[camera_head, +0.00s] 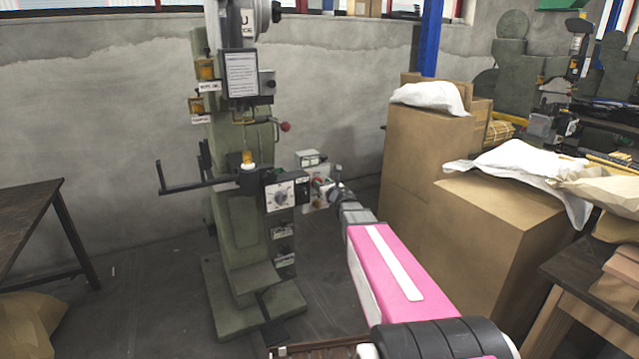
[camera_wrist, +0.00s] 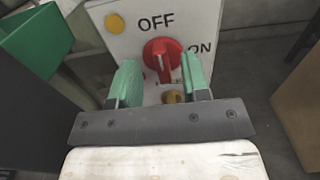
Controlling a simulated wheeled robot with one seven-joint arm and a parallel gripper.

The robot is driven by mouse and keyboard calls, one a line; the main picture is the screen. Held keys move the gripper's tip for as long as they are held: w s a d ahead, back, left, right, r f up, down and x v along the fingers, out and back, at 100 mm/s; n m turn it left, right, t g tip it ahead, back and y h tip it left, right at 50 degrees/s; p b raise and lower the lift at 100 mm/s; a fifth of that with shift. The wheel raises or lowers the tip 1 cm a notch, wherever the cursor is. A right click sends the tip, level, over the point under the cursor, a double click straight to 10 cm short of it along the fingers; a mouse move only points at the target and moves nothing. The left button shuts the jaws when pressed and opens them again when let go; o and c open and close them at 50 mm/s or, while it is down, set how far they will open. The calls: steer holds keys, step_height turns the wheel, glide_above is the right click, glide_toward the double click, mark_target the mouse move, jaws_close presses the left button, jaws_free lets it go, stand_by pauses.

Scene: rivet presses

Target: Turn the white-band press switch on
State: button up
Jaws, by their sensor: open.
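A red rotary switch knob (camera_wrist: 160,50) sits on a white panel (camera_wrist: 205,18) marked OFF above it and ON to its right. Its raised grip runs roughly up and down in the wrist view, and I cannot tell which mark it is set to. My gripper (camera_wrist: 158,62) is open, its two green fingers on either side of the knob; contact is not clear. In the head view my gripper (camera_head: 329,188) is at the small switch box beside the green press (camera_head: 243,225). I cannot make out a white band on this press.
A yellow round button (camera_wrist: 115,23) and a brass-coloured part (camera_wrist: 172,97) are near the knob. A dial box (camera_head: 281,195) and a dark bar (camera_head: 195,185) stick out from the press. Cardboard boxes (camera_head: 420,150) stand close right of my arm. Floor shows left of the press.

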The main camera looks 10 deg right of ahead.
mark_target(319, 180)
steer(key=shift+x, duration=1.6)
jaws_close()
